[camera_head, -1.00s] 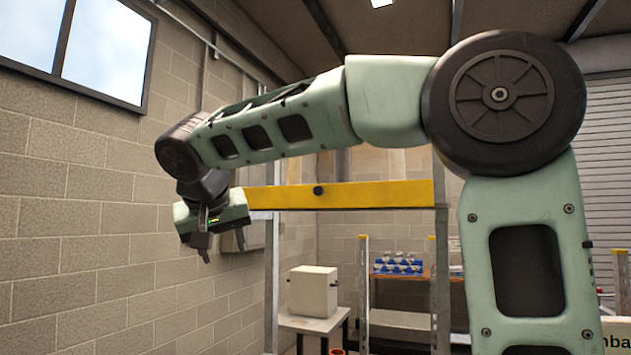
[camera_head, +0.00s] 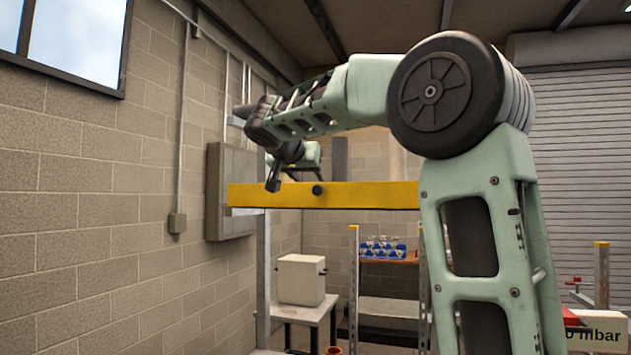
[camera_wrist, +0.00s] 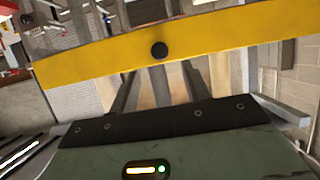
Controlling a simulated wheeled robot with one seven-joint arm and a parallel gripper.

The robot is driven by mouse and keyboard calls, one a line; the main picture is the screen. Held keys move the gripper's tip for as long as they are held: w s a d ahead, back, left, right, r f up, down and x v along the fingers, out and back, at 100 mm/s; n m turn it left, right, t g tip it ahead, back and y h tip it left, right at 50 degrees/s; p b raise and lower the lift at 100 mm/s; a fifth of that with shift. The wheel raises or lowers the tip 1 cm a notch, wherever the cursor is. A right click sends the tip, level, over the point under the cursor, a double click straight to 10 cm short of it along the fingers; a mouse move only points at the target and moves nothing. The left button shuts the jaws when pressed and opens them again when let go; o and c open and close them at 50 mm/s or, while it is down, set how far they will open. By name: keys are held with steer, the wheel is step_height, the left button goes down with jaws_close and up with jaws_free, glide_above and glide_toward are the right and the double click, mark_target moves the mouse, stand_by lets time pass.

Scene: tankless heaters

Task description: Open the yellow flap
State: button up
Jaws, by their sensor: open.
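The yellow flap (camera_head: 370,194) is a long horizontal yellow bar with a round black knob (camera_head: 318,190) on its near face, left of its middle. My arm partly hides its right end. My gripper (camera_head: 281,181) is open and empty, near the flap's top edge and a little left of the knob. Contact cannot be told. In the wrist view the flap (camera_wrist: 235,32) crosses the upper part of the picture, with the knob (camera_wrist: 159,50) near the centre, beyond my gripper's fingers.
A grey wall cabinet (camera_head: 231,185) stands close behind the flap's left end. A block wall (camera_head: 100,230) runs along the left. Below and behind the flap are a white box (camera_head: 301,280) on a small table and a shelf with blue-and-white items (camera_head: 383,247).

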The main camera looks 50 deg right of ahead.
mark_target(317, 188)
steer(key=p+x, duration=0.2)
steer(key=x, duration=0.5)
steer(key=shift+w+f, duration=0.1)
jaws_close()
